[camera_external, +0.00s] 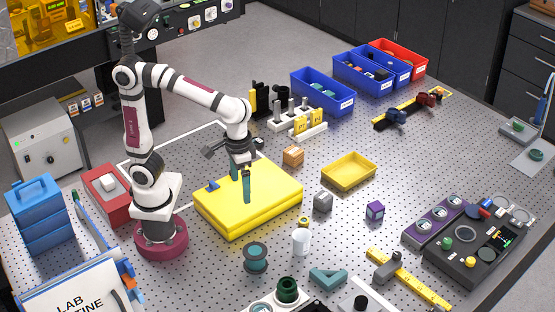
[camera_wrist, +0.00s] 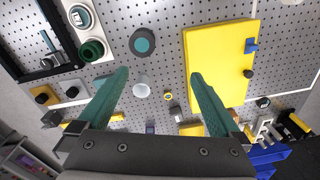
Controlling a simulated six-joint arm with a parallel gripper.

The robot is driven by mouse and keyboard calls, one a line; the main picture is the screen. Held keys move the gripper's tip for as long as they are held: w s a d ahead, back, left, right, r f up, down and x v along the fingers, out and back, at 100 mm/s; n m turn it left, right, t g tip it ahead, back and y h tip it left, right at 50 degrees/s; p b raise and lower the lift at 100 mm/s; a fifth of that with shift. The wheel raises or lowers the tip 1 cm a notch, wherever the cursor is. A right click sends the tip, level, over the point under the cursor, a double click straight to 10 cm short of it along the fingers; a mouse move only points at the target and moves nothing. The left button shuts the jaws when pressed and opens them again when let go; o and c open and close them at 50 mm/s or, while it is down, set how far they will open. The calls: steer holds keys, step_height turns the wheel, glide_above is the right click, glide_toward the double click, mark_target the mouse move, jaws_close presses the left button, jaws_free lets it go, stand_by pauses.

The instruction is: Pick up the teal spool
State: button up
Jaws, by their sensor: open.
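The teal spool (camera_external: 256,257) stands on the perforated table in front of the yellow case, with a dark grey flange and teal centre. In the wrist view the spool (camera_wrist: 142,42) shows from above, ahead of the fingertips and left of the yellow case. My gripper (camera_external: 241,187) is over the yellow case, behind the spool and apart from it.
The yellow case (camera_external: 250,212) lies under my gripper. A white cup (camera_external: 300,242) stands right of the spool, and a dark green ring part (camera_external: 288,290) stands in front of it. A teal bracket (camera_external: 328,277) lies to the right. The table left of the spool is clear.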

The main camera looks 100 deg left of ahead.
steer(key=s+a+f+m, duration=0.2)
steer(key=s+a+m, duration=0.1)
steer(key=s+m, duration=0.2)
steer(key=s+a+f+m+y, duration=0.1)
steer(key=s+a+f+m, duration=0.1)
steer(key=s+m, duration=0.4)
steer(key=s+a, duration=0.1)
steer(key=s, duration=0.1)
steer(key=shift+s+a+f, duration=0.25)
steer(key=shift+s+a, duration=0.15)
steer(key=shift+d, duration=0.1)
